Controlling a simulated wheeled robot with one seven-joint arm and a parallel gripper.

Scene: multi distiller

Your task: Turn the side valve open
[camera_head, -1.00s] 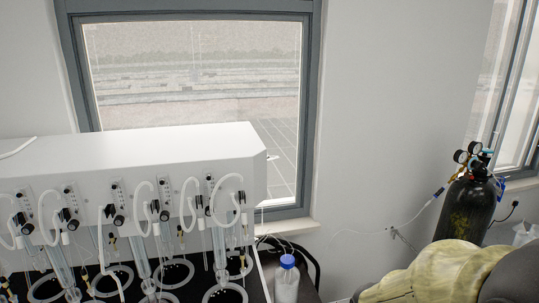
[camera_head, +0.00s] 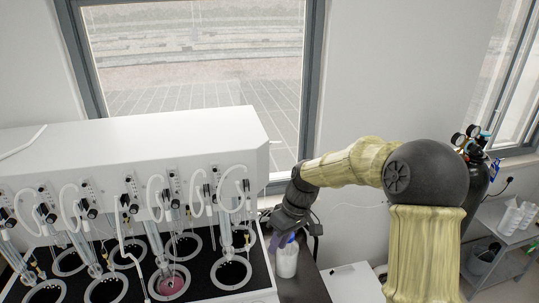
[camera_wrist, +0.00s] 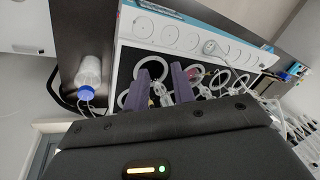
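The multi distiller (camera_head: 130,140) is a long white housing on the left in the head view. Its front carries a row of black valve knobs (camera_head: 125,200) with looped white tubes. I cannot tell which knob is the side valve. My gripper (camera_wrist: 164,66) shows two purple fingers spread apart with nothing between them, over the ringed black top in the wrist view. In the head view my gripper (camera_head: 283,238) hangs just right of the distiller's right end, partly hidden by my wrist.
A white bottle with a blue cap (camera_head: 287,262) stands right of the distiller; it also shows in the wrist view (camera_wrist: 89,70). A black gas cylinder (camera_head: 476,180) with gauges stands by the right window. A grey shelf (camera_head: 505,225) holds white items.

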